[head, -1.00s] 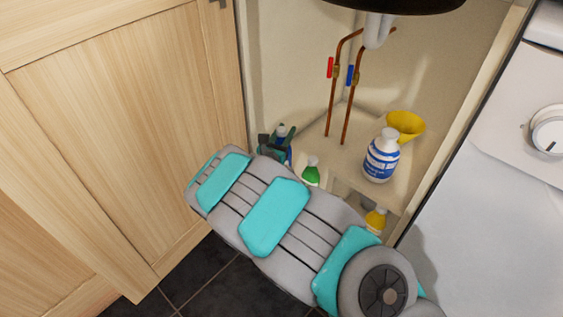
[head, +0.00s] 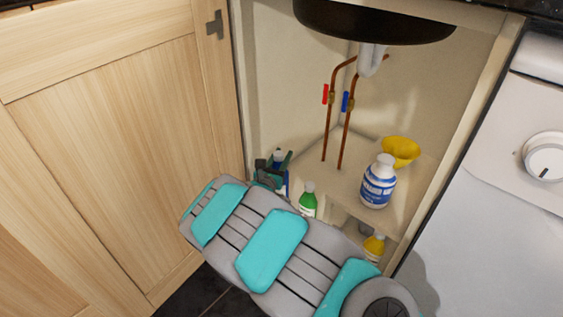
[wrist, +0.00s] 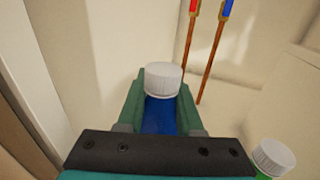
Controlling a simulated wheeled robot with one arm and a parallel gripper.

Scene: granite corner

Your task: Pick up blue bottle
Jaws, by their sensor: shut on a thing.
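The blue bottle (wrist: 160,116) has a white cap and stands between the two teal fingers of my gripper (wrist: 161,108) in the wrist view. The fingers are shut on its blue body, one on each side, below the cap. In the head view, my gripper (head: 272,172) is at the left side of the open cabinet. There the blue bottle (head: 278,157) is mostly hidden by the gripper. Its lower end and whatever is under it are hidden.
A green bottle with a white cap (head: 308,200) is close on the right. A white and blue bottle (head: 378,183) and a yellow funnel (head: 401,151) stand on a raised shelf. A yellow bottle (head: 373,248) is lower right. Copper pipes (head: 327,130) rise behind. The cabinet wall (wrist: 85,60) is close left.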

